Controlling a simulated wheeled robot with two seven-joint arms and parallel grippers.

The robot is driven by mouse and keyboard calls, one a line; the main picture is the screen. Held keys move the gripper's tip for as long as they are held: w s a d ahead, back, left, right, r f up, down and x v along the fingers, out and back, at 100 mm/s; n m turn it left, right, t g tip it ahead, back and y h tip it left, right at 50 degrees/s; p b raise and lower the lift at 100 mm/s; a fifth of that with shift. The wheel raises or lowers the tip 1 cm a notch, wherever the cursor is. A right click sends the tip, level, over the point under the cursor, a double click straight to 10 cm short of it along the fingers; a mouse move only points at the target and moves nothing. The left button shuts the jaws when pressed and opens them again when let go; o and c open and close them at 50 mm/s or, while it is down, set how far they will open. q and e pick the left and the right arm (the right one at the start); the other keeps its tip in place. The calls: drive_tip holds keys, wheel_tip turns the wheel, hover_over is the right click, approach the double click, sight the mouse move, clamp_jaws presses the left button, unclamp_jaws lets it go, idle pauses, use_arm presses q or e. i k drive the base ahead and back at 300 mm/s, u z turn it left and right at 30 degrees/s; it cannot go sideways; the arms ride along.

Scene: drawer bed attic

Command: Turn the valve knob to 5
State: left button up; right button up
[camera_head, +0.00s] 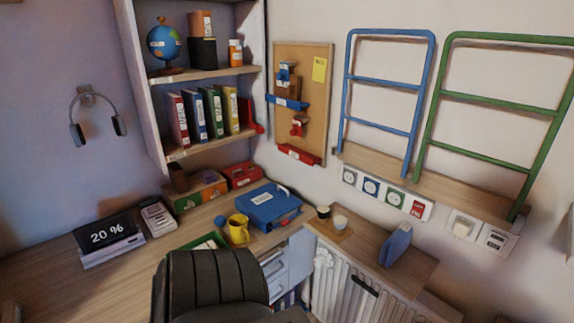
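A white radiator (338,292) stands at the lower centre right, under a wooden shelf. A round white valve knob (323,258) shows at the radiator's upper left end, beside the desk drawers. The number or mark it points to is too small to read. Neither of my grippers is in view.
A black chair (212,285) stands before the desk (110,295), left of the radiator. A wooden shelf (355,240) over the radiator holds two cups and a blue object (396,246). A dark bar (365,284) shows on the radiator front. A blue case (268,205) lies on the desk.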

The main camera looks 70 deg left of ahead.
sight(320, 259)
drive_tip(key=u, duration=1.95)
